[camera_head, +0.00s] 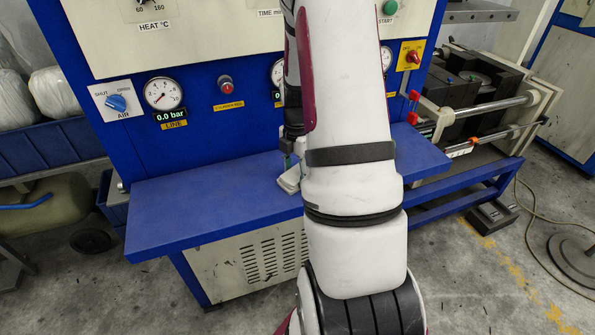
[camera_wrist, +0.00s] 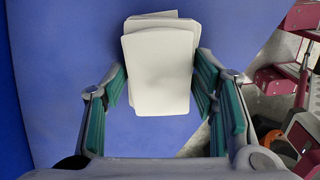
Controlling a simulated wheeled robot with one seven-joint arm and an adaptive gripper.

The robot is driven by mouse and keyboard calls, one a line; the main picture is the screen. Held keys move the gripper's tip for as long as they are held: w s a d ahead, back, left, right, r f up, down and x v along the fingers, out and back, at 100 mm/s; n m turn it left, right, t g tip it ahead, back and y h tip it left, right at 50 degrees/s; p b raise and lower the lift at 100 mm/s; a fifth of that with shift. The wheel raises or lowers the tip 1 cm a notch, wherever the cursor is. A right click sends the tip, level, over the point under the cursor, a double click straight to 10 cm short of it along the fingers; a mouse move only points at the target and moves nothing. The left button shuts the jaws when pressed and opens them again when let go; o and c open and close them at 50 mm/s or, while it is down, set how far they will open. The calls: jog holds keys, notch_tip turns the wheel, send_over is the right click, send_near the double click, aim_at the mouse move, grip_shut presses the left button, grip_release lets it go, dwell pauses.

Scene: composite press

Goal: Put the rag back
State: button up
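The rag (camera_wrist: 158,72) shows in the wrist view as a pale, off-white folded stack with slightly offset layers. It is over the blue shelf (camera_wrist: 70,60). My gripper (camera_wrist: 160,72) has its teal-padded fingers spread wide, one on each side of the rag. The fingertips are close to the rag's side edges; I cannot tell whether they touch it. In the head view, my arm hides most of the gripper, and a small pale piece (camera_head: 289,180) shows beside the arm at the shelf. I cannot tell whether that piece is the rag or part of my gripper.
The press's blue shelf (camera_head: 200,205) is bare on its left side. Above it is the panel with a pressure gauge (camera_head: 164,93) and a blue air knob (camera_head: 116,102). Metal rods and dark blocks (camera_head: 470,85) stand at the right. A cable (camera_head: 530,235) lies on the floor.

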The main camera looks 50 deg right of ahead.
jog(key=shift+o, duration=0.6)
jog(key=shift+r, duration=0.2)
notch_tip(320, 180, up, 11)
jog(key=w+a+r+m+t, duration=0.1)
jog(key=w+a+r+m, duration=0.15)
jog(key=a+r, duration=0.4)
jog(key=s+a+r+m+t, duration=0.1)
jog(key=s+a+r+m, duration=0.2)
jog(key=a, duration=0.5)
jog(key=s+a+r+m+t, duration=0.2)
jog(key=s+a+r+m, duration=0.1)
jog(key=a+m, duration=0.3)
jog(key=s+a+r+m+t, duration=0.1)
jog(key=s+a+r+m, duration=0.3)
jog(key=a, duration=0.6)
jog(key=shift+s+m+t+b, duration=0.3)
jog(key=shift+s+m+b, duration=0.1)
jog(key=shift+s, duration=0.4)
